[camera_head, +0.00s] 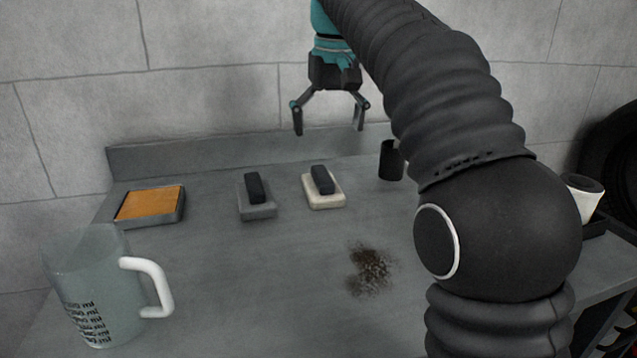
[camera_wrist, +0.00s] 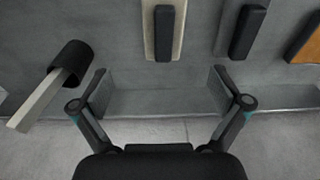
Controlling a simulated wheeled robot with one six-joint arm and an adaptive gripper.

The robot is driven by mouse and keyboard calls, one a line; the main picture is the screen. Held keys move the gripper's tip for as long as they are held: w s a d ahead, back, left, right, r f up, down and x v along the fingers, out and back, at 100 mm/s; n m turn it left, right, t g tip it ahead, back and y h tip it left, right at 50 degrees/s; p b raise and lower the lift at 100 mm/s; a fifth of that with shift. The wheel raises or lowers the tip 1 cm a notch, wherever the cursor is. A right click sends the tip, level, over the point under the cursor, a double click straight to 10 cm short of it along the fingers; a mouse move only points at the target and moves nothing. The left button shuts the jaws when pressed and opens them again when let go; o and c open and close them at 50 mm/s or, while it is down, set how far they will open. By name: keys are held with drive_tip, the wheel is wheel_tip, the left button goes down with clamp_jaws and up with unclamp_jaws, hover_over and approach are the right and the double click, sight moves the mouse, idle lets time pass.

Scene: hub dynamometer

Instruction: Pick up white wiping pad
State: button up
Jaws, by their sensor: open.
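The white wiping pad (camera_head: 324,198) lies on the grey table, with a black block-shaped handle on top. It also shows at the top of the wrist view (camera_wrist: 178,48), where its far end is cut off. My gripper (camera_head: 330,130) is open and empty, above the back of the table and apart from the pad. In the wrist view its two fingers (camera_wrist: 160,75) are spread wide, with the pad beyond the fingertips and between their lines. A grey pad (camera_head: 257,210) of like shape with a black handle lies left of the white one.
An orange-topped tray (camera_head: 150,205) sits at the back left. A clear measuring jug (camera_head: 95,290) stands front left. A black cup-like holder (camera_head: 391,160) stands right of the white pad. A dark stain (camera_head: 370,270) marks the table. A low ledge (camera_head: 240,152) runs along the back.

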sight(322, 174)
drive_tip(key=f, duration=0.1)
drive_tip(key=a+f, duration=0.1)
drive_tip(key=w+f, duration=0.1)
drive_tip(key=shift+a+f, duration=0.2)
drive_tip(key=shift+a, duration=0.15)
drive_tip(key=shift+s+d+f, duration=0.2)
drive_tip(key=shift+d+f, duration=0.45)
drive_tip(key=shift+f, duration=0.35)
drive_tip(key=shift+w+a+f, duration=0.25)
drive_tip(key=shift+a+f, duration=0.05)
drive_tip(key=shift+f, duration=0.25)
drive_tip(key=shift+s+d+f, duration=0.1)
drive_tip(key=shift+f, duration=0.2)
drive_tip(key=f, duration=0.4)
drive_tip(key=shift+w, duration=0.2)
drive_tip(key=c, duration=1.2)
